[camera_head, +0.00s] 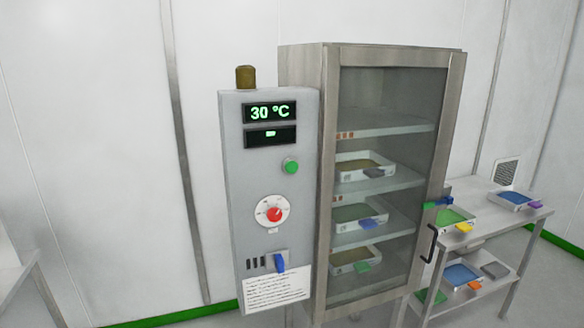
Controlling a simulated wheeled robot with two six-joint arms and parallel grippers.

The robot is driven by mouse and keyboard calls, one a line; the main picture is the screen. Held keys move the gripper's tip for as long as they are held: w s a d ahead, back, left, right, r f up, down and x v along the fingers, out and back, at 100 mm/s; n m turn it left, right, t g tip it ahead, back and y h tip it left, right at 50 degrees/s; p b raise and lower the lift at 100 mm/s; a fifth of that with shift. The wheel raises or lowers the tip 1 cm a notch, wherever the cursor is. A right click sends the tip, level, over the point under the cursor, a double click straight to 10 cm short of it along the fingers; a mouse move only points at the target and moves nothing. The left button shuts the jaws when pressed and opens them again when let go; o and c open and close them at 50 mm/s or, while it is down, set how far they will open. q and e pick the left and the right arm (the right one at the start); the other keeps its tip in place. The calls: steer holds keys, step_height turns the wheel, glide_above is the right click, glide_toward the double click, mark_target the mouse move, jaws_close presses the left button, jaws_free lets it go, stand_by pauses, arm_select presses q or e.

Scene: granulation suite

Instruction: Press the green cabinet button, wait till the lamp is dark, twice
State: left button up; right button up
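The green button (291,166) sits on the grey control panel (239,180) at the left side of the steel cabinet (336,190). A lamp (245,77) stands on top of the panel; it looks dull brown and unlit. The display (270,112) reads 30 °C, with a smaller display (270,137) below it showing a small green mark. Neither of my grippers shows in the head view, and nothing touches the button.
A red dial (274,214), a blue switch (279,263) and a printed label (277,291) are lower on the panel. The cabinet's glass door is closed over several trays. A cart (510,220) with trays stands at right. A table edge (17,272) shows at far left.

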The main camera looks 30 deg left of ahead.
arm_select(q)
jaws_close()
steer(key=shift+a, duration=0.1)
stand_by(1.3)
